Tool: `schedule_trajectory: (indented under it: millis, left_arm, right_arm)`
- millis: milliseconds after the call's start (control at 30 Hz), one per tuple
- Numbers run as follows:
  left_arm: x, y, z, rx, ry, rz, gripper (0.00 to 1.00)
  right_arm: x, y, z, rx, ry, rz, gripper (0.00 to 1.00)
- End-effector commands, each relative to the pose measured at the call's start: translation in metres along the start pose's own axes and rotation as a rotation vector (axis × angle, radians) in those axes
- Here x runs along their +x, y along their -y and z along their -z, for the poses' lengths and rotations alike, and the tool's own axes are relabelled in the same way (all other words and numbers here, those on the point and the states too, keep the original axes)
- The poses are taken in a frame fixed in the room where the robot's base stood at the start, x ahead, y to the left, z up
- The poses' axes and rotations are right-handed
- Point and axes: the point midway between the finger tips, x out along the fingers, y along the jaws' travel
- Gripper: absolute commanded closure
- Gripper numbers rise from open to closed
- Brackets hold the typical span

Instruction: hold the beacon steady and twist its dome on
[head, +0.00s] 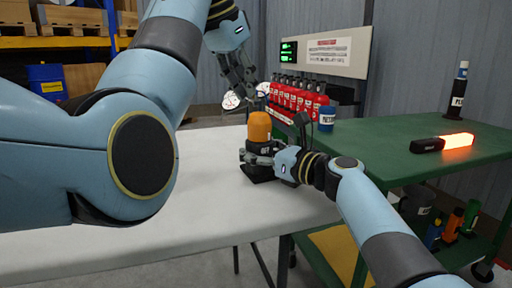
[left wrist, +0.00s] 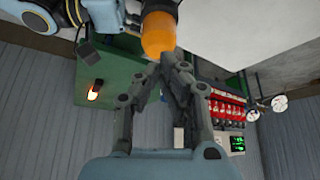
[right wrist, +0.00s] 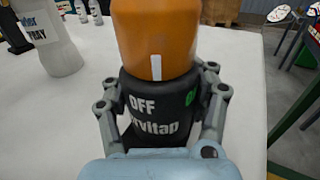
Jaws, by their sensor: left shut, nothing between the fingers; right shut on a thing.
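The beacon has an orange dome (head: 259,129) on a black body (right wrist: 150,112), standing upright on the white table (head: 215,200). In the right wrist view the dome (right wrist: 156,35) sits on the body, with its white mark above and right of the word OFF and left of green lettering. I cannot tell whether it is locked. My right gripper (head: 262,157) is shut around the black body, one finger on each side. My left gripper (head: 250,94) is shut and empty just above the dome. In the left wrist view its fingertips (left wrist: 168,62) are close by the dome (left wrist: 158,36); contact is unclear.
A green cart (head: 400,140) stands at the right with a glowing baton (head: 455,142), a blue can (head: 326,118) and a dark bottle (head: 459,90). Red extinguishers (head: 295,94) line up behind. A white bottle (right wrist: 58,40) stands left of the beacon in the right wrist view.

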Motion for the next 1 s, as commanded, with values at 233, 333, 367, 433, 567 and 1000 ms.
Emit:
schedule_trajectory:
  millis: [233, 333, 367, 433, 567, 1000]
  left_arm:
    - [-0.0108, -0.0084, 0.0107, 0.010, -0.009, -0.010, 1.00]
    - [-0.0107, -0.0084, 0.0107, 0.010, -0.010, -0.010, 1.00]
    - [-0.0106, -0.0084, 0.0106, 0.010, -0.010, -0.010, 1.00]
    - [-0.0105, -0.0085, 0.0105, 0.010, -0.009, -0.010, 1.00]
    - [-0.0102, -0.0085, 0.0103, 0.010, -0.009, -0.010, 1.00]
    - [-0.0090, -0.0087, 0.0094, 0.009, -0.007, -0.012, 1.00]
  right_arm:
    - [-0.0001, -0.0001, 0.0004, 0.001, 0.000, 0.000, 0.99]
    - [0.0000, -0.0001, 0.0004, 0.001, 0.000, 0.000, 0.99]
    - [0.0000, -0.0001, 0.0004, 0.001, 0.000, 0.000, 0.99]
    - [0.0000, -0.0002, 0.0004, 0.001, 0.000, 0.000, 0.99]
    - [0.0000, -0.0002, 0.0004, 0.001, 0.000, 0.000, 0.36]
    - [-0.0001, -0.0002, 0.0002, 0.000, 0.000, 0.000, 0.12]
